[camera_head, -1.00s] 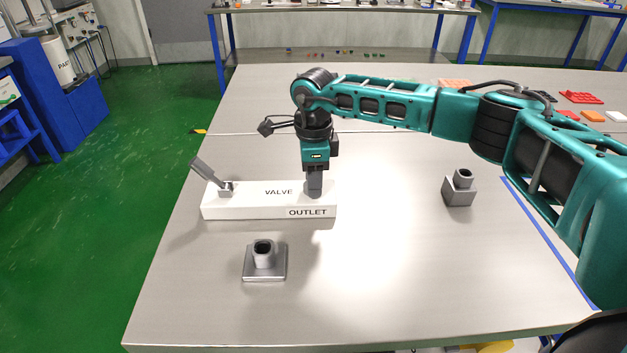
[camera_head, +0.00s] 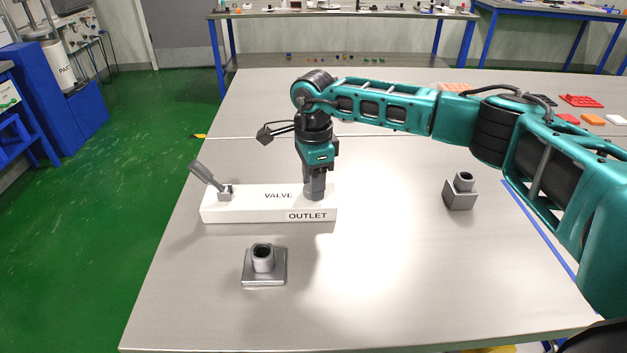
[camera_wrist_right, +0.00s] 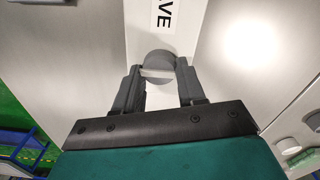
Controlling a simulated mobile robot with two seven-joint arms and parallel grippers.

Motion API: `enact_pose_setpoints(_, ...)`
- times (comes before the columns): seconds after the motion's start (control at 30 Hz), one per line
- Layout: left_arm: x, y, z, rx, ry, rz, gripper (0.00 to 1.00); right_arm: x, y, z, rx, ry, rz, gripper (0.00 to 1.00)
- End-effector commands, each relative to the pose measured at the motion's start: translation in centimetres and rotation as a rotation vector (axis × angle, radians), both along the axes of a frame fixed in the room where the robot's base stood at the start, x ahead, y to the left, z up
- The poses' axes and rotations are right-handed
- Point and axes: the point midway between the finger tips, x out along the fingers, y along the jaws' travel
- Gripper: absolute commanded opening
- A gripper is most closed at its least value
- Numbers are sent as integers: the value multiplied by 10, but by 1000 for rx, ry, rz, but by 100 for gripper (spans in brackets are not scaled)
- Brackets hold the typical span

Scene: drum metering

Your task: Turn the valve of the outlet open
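The white outlet block (camera_head: 250,211) lies on the table, with the words VALVE and OUTLET on it. A tilted grey lever (camera_head: 203,174) on a small base stands at its left end. My right gripper (camera_head: 314,190) points down at the block's right end and hides most of the part there. In the right wrist view its fingers (camera_wrist_right: 160,75) sit on either side of a round grey knob (camera_wrist_right: 160,56), with a pale bar across it between the fingertips. The fingers look closed against it, though contact is partly hidden. My left gripper is out of view.
A grey socket on a square plate (camera_head: 263,262) stands in front of the block. Another grey block with a round socket (camera_head: 462,190) stands to the right. Orange and red pieces (camera_head: 580,101) lie at the far right. The table between is clear.

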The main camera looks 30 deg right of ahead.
Motion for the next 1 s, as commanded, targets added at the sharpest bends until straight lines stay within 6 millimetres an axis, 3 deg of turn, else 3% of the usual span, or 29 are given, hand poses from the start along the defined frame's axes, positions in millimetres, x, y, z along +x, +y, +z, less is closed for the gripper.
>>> enact_pose_setpoints(0.23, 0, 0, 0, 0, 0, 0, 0, 0, 0, 0, 0, -1, 0, 64)
enact_pose_setpoints(0.57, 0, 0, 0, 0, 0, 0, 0, 0, 0, 5, 0, -1, -1, 65)
enact_pose_setpoints(0.67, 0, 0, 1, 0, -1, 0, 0, 1, 0, 19, 1, -4, -1, 65)
enact_pose_setpoints(1.0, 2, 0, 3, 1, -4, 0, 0, 1, 0, 92, 0, -5, -1, 65)
